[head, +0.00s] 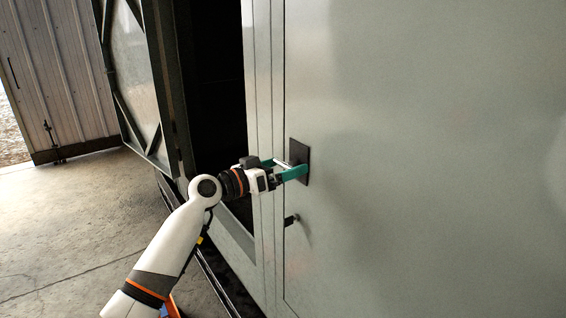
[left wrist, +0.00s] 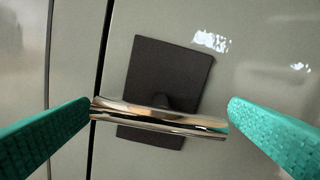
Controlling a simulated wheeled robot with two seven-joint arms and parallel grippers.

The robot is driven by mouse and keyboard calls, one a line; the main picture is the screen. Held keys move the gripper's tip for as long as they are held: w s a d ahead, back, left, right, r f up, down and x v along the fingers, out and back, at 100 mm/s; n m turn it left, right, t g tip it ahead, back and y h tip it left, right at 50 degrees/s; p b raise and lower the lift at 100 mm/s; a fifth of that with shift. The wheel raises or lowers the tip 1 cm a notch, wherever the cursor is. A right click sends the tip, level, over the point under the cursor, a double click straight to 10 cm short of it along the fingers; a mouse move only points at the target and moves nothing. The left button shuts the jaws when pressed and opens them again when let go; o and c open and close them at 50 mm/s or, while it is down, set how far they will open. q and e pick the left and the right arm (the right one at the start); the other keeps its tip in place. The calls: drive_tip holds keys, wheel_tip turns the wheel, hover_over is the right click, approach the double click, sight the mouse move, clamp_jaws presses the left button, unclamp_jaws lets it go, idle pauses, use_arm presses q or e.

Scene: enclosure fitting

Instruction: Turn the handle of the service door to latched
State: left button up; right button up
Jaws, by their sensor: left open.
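The service door (head: 430,130) is a large pale grey-green panel that looks flush with its frame. Its handle is a shiny metal bar on a dark square plate (head: 305,152). In the left wrist view the handle (left wrist: 160,117) lies nearly level across the lower part of the plate (left wrist: 165,75). My left gripper (head: 287,170) is at the handle, its green fingers open. In the left wrist view the fingers (left wrist: 160,118) stand at either end of the bar, close to its ends; whether they touch it I cannot tell. My right gripper is not in view.
A small dark fitting (head: 290,220) sits on the door below the handle plate. Left of the door frame is a dark opening with a braced, glazed door leaf (head: 135,75) swung open. The concrete floor (head: 70,220) at left is clear.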

use_arm(q)
drive_tip(key=shift+w+d, duration=0.1)
drive_tip(key=shift+d, duration=0.1)
drive_tip(key=c, duration=0.7)
drive_tip(key=shift+c, duration=0.2)
